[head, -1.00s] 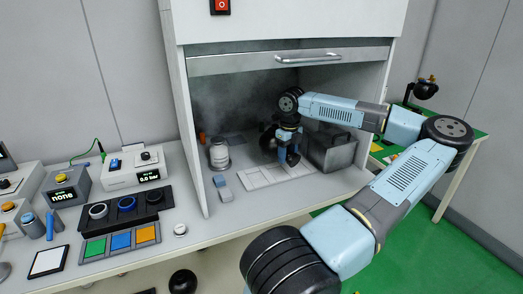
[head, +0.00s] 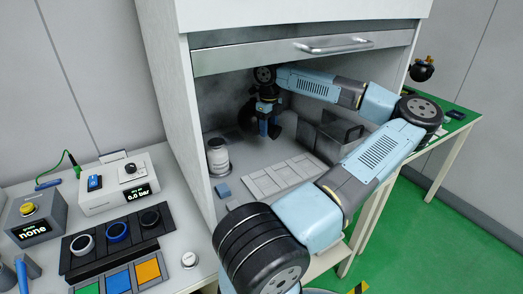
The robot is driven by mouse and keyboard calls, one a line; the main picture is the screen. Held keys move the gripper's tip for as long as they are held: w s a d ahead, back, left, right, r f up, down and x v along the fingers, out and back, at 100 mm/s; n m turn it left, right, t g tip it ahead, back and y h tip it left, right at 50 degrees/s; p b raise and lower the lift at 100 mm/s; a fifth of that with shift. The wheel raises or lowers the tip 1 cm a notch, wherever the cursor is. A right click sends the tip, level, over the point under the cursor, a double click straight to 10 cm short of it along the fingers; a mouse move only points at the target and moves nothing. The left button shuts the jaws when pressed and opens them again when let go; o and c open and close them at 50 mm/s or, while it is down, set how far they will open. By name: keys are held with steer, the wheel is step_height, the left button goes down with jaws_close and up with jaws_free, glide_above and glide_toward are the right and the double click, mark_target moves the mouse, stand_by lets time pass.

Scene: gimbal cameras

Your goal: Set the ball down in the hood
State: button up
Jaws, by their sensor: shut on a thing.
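My gripper (head: 267,127) hangs down from the arm inside the hood (head: 205,120), in the head view, high above the worktop near the back. It is small and dark here, and its fingertips are hard to make out. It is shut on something. A dark rounded shape (head: 246,117) shows just left of it, partly hidden by the gripper, and looks like the ball. Whether it touches the hood's floor or back wall cannot be told. The hood's sash with its handle (head: 334,46) is raised, and my arm reaches in under it.
A pale segmented tray (head: 284,178) lies in front. A grey bin (head: 328,142) stands right of the gripper. Instruments crowd the left bench; a green-topped table (head: 462,116) is at right.

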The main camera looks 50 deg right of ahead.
steer(key=shift+w+d, duration=0.1)
steer(key=shift+w, duration=0.05)
steer(key=shift+f, duration=0.2)
steer(key=shift+d+f, duration=0.1)
steer(key=shift+f, duration=4.65)
steer(key=o, duration=1.4)
step_height(320, 180, up, 12)
